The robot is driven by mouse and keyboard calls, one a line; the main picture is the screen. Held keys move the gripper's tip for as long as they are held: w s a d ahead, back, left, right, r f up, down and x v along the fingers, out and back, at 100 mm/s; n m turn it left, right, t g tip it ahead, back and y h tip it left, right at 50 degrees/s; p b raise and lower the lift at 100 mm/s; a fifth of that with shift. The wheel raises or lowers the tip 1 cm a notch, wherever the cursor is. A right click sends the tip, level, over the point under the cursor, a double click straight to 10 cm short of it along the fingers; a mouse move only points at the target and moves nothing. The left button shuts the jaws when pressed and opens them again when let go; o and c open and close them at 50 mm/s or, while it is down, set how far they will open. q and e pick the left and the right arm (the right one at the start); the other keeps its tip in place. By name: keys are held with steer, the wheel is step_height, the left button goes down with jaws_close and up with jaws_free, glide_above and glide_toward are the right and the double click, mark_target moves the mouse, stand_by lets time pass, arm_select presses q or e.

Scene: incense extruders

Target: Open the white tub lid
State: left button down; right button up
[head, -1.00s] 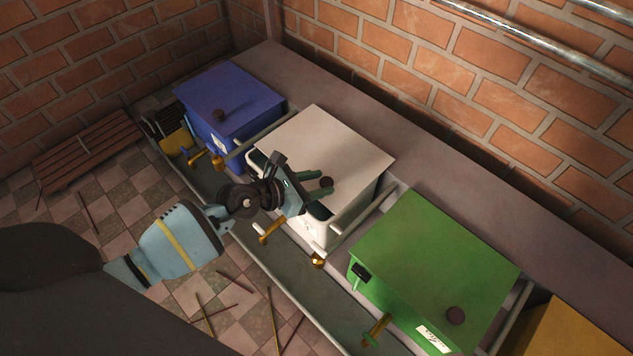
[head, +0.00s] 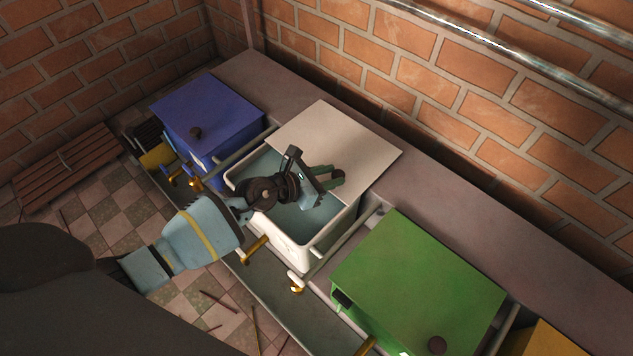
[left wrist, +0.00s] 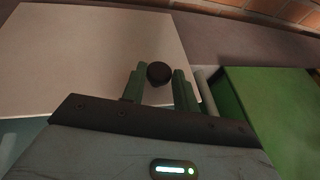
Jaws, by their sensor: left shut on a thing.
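The white tub (head: 296,246) stands between the blue and green tubs. Its flat white lid (head: 335,135) is slid back toward the brick wall, so the front part of the tub is uncovered and its grey-blue inside shows. My left gripper (head: 335,177) reaches over the opening and is shut on the lid's dark round knob (head: 339,174). In the left wrist view the knob (left wrist: 159,73) sits between the green fingers, with the white lid (left wrist: 85,50) beyond. My right gripper is not in view.
A blue-lidded tub (head: 207,115) stands on the left and a green-lidded tub (head: 418,275) on the right. A yellow tub (head: 553,332) is at the lower right. The brick wall (head: 440,75) rises behind the ledge. Thin sticks lie on the tiled floor.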

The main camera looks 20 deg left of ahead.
arm_select(q)
steer(key=shift+w+d+f, duration=0.2)
steer(key=shift+w+d, duration=0.05)
steer(key=shift+w, duration=0.5)
steer(key=shift+w+d+r, duration=0.1)
steer(key=shift+w, duration=0.3)
steer(key=shift+d, duration=0.1)
steer(key=c, duration=1.1)
jaws_free()
steer(key=shift+o, duration=0.2)
steer(key=shift+r, duration=0.2)
steer(key=p+v, duration=0.3)
steer(key=v, duration=0.4)
steer(key=shift+s+a, duration=0.25)
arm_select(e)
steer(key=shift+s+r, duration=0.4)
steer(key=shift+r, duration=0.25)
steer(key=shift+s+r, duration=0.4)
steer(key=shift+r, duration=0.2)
arm_select(q)
steer(key=shift+r, duration=0.1)
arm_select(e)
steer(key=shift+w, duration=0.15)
